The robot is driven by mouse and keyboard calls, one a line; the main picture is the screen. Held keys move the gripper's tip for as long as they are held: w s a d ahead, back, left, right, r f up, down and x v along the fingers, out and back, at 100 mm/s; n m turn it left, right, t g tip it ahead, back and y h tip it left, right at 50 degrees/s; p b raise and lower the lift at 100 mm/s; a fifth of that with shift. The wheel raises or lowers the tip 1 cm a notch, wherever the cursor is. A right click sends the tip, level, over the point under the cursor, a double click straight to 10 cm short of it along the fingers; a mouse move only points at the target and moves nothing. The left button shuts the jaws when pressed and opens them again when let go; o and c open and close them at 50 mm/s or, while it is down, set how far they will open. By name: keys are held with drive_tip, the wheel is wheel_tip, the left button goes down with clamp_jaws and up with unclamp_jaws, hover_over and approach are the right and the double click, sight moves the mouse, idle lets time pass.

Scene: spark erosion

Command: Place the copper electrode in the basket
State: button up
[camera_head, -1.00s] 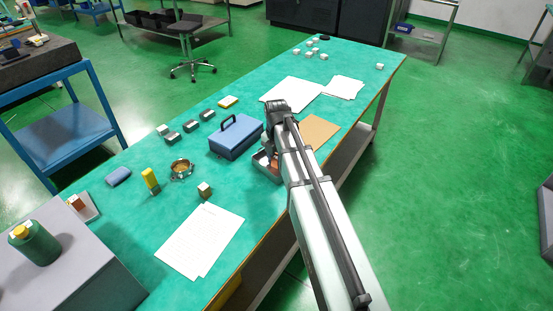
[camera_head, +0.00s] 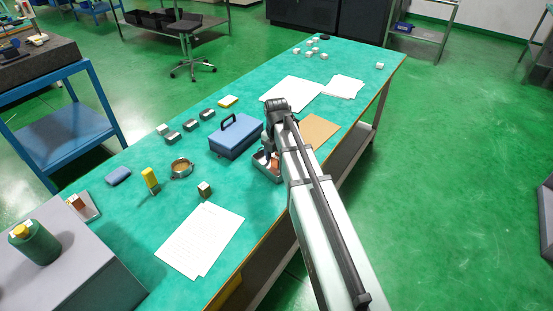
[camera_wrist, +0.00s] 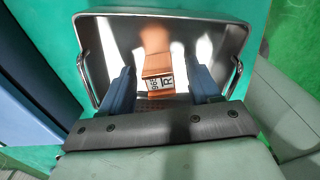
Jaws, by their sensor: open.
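A copper electrode (camera_wrist: 157,66) with a white label marked R lies inside a shiny metal basket (camera_wrist: 232,45) with a wire handle at each side, seen in the wrist view. My gripper (camera_wrist: 160,76) is open, with its blue fingers on either side of the electrode and gaps between. In the head view the basket (camera_head: 262,165) stands on the green bench beside the blue case. The arm covers part of it, and a bit of copper (camera_head: 277,164) shows inside. How deep the fingertips reach is unclear.
A blue case (camera_head: 236,138) stands close left of the basket. A brown board (camera_head: 321,130) lies to the right. A round brass-coloured fixture (camera_head: 181,168), a small block (camera_head: 204,189) and paper sheets (camera_head: 200,240) lie nearer the front left. The bench between them is clear.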

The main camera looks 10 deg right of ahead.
sight(276, 158)
wheel_tip(276, 158, up, 12)
idle(0.6)
drive_tip(key=shift+o, duration=0.4)
drive_tip(key=shift+f, duration=0.1)
